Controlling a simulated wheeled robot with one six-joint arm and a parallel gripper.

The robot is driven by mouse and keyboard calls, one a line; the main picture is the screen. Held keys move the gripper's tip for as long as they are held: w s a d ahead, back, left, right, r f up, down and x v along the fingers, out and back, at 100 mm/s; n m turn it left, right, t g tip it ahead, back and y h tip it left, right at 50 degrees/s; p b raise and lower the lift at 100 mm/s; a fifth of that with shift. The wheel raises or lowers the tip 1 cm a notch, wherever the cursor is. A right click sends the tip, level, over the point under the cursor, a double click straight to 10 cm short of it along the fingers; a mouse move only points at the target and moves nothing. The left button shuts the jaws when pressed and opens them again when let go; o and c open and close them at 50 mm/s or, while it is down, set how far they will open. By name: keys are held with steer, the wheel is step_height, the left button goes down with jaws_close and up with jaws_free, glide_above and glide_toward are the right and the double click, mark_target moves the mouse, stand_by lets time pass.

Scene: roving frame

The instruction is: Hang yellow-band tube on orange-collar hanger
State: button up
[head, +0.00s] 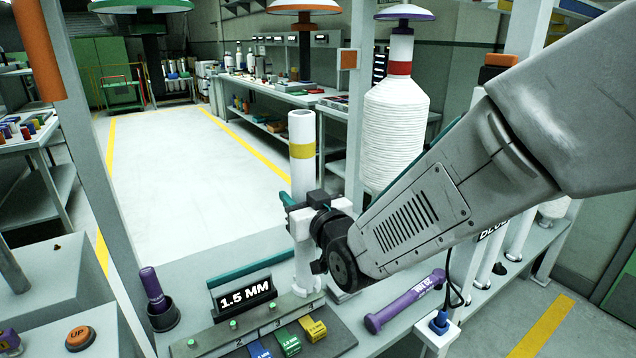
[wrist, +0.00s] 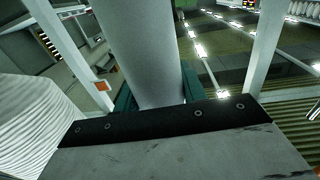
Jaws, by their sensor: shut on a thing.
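The yellow-band tube (head: 302,172) is a white upright cylinder with a yellow band near its top. My gripper (head: 303,218) is shut on it around its lower-middle part. Its lower end reaches down near the grey block with numbered places; whether it touches cannot be told. In the wrist view the tube (wrist: 142,50) stands between the teal fingers (wrist: 160,98). The orange-collar hanger (head: 304,6) is at the top edge, above and apart from the tube; its upper part is cut off.
A purple hanger (head: 404,12) bears a large wound white bobbin (head: 394,135) right of the tube. A green hanger (head: 140,5) is at upper left.

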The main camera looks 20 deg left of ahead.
mark_target(302, 157)
steer(key=shift+w+a, duration=0.1)
steer(key=shift+w, duration=0.25)
steer(key=shift+a, duration=0.15)
steer(key=shift+w+d, duration=0.25)
steer(key=shift+d, duration=0.2)
steer(key=shift+s+r, duration=0.1)
steer(key=shift+r, duration=2.45)
steer(key=shift+r, duration=1.55)
